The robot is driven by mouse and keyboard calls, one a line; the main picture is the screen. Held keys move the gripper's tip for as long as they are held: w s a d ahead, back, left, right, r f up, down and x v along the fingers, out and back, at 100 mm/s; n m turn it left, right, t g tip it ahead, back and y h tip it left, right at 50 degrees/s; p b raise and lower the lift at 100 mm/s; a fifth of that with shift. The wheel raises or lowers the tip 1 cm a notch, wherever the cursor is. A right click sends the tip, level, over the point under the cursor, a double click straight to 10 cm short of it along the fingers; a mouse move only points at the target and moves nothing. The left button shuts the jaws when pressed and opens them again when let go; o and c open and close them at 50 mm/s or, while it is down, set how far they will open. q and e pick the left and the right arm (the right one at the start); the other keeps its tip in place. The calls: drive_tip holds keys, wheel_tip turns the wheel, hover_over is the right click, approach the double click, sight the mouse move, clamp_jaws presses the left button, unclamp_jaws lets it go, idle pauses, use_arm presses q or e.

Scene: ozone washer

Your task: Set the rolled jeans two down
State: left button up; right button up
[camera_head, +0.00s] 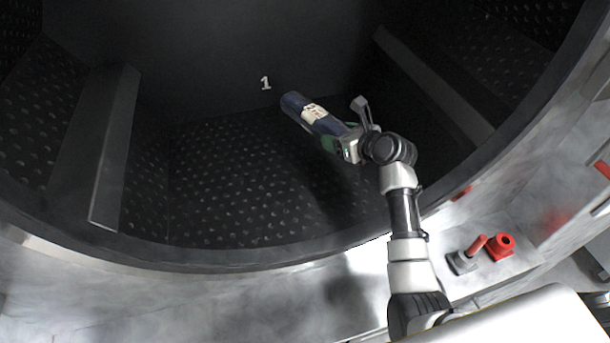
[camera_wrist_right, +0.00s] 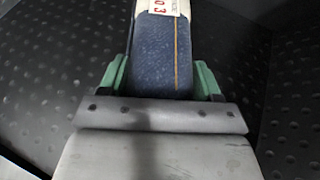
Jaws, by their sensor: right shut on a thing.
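The rolled jeans (camera_head: 296,103) are a dark blue roll with a pale printed tag round the middle. My right gripper (camera_head: 338,141) is shut on the near end of the roll and holds it inside the dark washer drum. In the right wrist view the blue denim (camera_wrist_right: 162,60) with an orange seam lies between the two green fingers of the right gripper (camera_wrist_right: 162,82). A dark shadow lies on the drum floor below the roll, and the roll appears to be above the floor. My left gripper is not in view.
The perforated drum floor (camera_head: 240,185) is bare. Raised ribs stand at the left (camera_head: 118,145) and right (camera_head: 435,85). A white number 1 (camera_head: 265,83) marks the back wall. The drum's rim (camera_head: 200,262) curves across the front. A red fitting (camera_head: 501,246) sits outside at right.

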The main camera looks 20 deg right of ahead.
drive_tip(key=p, duration=0.2)
hover_over(313, 192)
drive_tip(key=f, duration=0.4)
drive_tip(key=shift+w+d+f, duration=0.1)
drive_tip(key=shift+d+f, duration=0.1)
drive_tip(key=shift+f, duration=0.15)
drive_tip(key=shift+a+f, duration=0.2)
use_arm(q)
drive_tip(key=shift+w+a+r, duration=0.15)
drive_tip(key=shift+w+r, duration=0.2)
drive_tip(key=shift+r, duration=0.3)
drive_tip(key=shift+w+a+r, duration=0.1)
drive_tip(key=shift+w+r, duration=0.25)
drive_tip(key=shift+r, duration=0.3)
use_arm(e)
drive_tip(key=shift+f, duration=2.1)
drive_tip(key=o, duration=1.1)
drive_tip(key=shift+s+f, duration=0.15)
drive_tip(key=shift+s, duration=0.05)
drive_tip(key=shift+o, duration=0.2)
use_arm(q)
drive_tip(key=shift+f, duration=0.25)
use_arm(e)
drive_tip(key=v, duration=1.2)
